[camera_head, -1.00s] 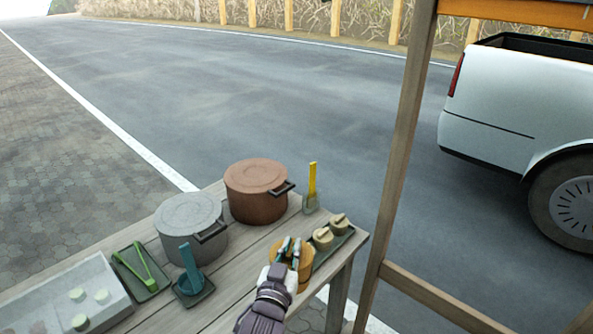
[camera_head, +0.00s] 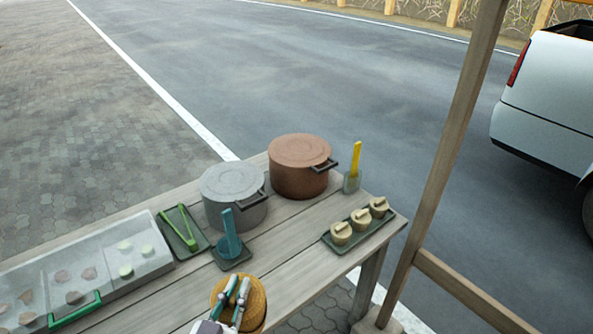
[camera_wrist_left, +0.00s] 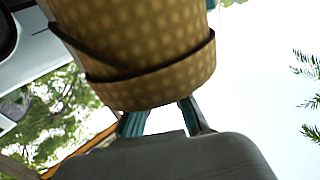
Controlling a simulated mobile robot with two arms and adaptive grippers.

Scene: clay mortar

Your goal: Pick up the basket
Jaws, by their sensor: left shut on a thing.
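The basket (camera_head: 256,300) is a round, tan woven container with a flat top, low in the head view at the table's near edge. My left gripper (camera_head: 238,286) is shut on it, its two fingers lying over its top. In the left wrist view the basket (camera_wrist_left: 140,55) fills the top middle, with a dark band around it, and the left gripper's fingers (camera_wrist_left: 163,118) reach up to it. The fingers' tips are hidden behind the basket there. The basket looks raised off the wood, though its underside is hidden in the head view. My right gripper is in neither view.
A post (camera_head: 440,170) stands at right.

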